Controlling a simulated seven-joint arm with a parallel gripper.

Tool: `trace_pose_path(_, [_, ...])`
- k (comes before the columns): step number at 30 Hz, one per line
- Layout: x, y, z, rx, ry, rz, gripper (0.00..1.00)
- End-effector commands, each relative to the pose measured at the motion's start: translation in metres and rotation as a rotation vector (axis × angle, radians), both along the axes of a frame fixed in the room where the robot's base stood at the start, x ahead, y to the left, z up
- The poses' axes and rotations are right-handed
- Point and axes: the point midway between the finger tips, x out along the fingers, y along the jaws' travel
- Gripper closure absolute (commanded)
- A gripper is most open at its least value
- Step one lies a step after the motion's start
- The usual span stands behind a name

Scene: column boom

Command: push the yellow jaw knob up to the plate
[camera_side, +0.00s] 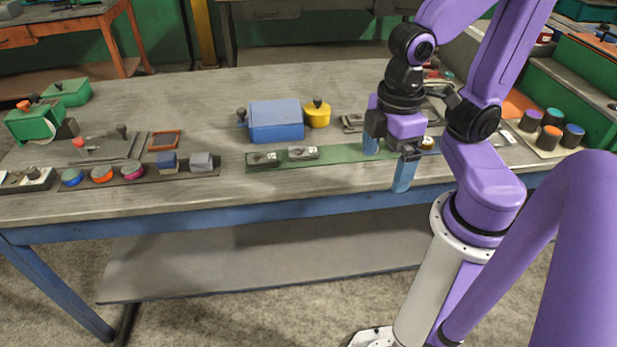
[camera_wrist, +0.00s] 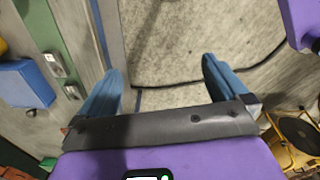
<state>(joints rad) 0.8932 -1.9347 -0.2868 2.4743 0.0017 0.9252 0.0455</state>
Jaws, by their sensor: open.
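A long green board (camera_side: 345,157) lies along the front of the bench with small grey and white fittings on it. At its right end a small pale yellowish knob (camera_side: 427,142) shows just beyond my gripper; I cannot tell whether it is the jaw knob, and the plate is not clear. My gripper (camera_side: 388,170) has two blue fingers, open and empty, over the front edge of the bench. In the wrist view my gripper (camera_wrist: 163,70) has its fingers wide apart with only floor and bench edge between them. The green board (camera_wrist: 42,28) runs at the left there.
A blue box (camera_side: 276,121) and a yellow round pot (camera_side: 317,114) stand behind the board. A strip with colored knobs (camera_side: 130,173) lies at the left. Several colored-topped cylinders (camera_side: 551,133) stand at the right. The bench top's back middle is clear.

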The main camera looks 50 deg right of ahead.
Motion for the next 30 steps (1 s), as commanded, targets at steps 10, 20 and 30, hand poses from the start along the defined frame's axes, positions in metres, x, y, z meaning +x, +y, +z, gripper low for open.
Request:
trace_pose_path(10, [0.013,-0.001,0.001,-0.001,-0.001,-0.027,0.42])
trace_pose_path(20, [0.105,-0.03,0.016,-0.005,0.005,-0.478,0.42])
trace_pose_path(30, [0.185,-0.112,0.025,-0.008,0.013,-0.946,0.42])
